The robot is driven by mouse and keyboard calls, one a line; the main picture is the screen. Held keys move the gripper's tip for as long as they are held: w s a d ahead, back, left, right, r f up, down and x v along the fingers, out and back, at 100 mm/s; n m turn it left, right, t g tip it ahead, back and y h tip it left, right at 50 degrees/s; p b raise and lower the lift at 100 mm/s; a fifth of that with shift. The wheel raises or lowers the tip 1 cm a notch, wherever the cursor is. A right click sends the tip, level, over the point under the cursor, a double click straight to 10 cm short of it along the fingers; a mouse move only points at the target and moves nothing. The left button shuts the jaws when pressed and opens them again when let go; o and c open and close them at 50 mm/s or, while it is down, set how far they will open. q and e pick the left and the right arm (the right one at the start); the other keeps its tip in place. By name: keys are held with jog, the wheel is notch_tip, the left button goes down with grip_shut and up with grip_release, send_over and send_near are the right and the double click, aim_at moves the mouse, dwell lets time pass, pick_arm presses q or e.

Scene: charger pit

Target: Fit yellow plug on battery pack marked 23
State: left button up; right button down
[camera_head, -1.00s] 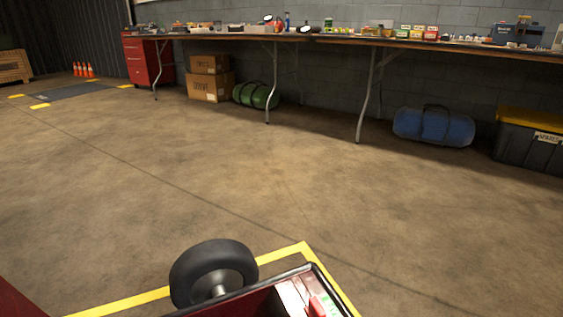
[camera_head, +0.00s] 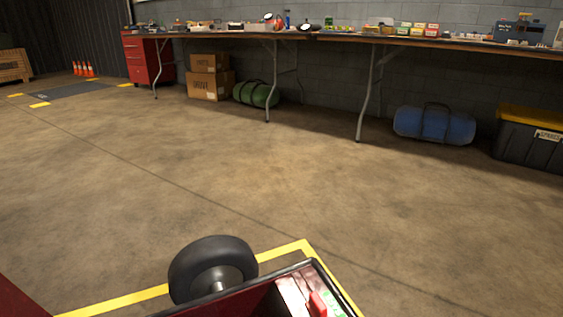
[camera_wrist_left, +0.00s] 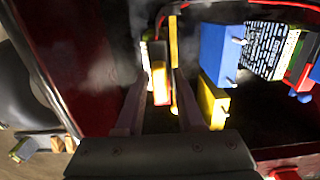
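My left gripper (camera_wrist_left: 161,74) shows in the left wrist view, its two fingers apart and reaching into a dark, red-edged cart bed. A small yellow piece (camera_wrist_left: 160,82), possibly the yellow plug, shows between the fingers. I cannot tell whether they touch it. A larger yellow block (camera_wrist_left: 213,103) lies just right of the right finger, beside a blue block (camera_wrist_left: 219,52). No marking 23 is readable, so I cannot tell which thing is the battery pack. My right gripper is in neither view.
The red cart (camera_head: 290,290) with a black wheel (camera_head: 212,270) stands at the bottom of the head view, by yellow floor lines. A black-and-white patterned block (camera_wrist_left: 272,50) lies right of the blue block. Open concrete floor extends to a long workbench (camera_head: 340,39) along the wall.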

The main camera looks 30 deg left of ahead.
pick_arm(q)
jog(key=o, duration=0.3)
jog(key=shift+o, duration=0.2)
notch_tip(320, 180, up, 10)
jog(key=p, duration=0.8)
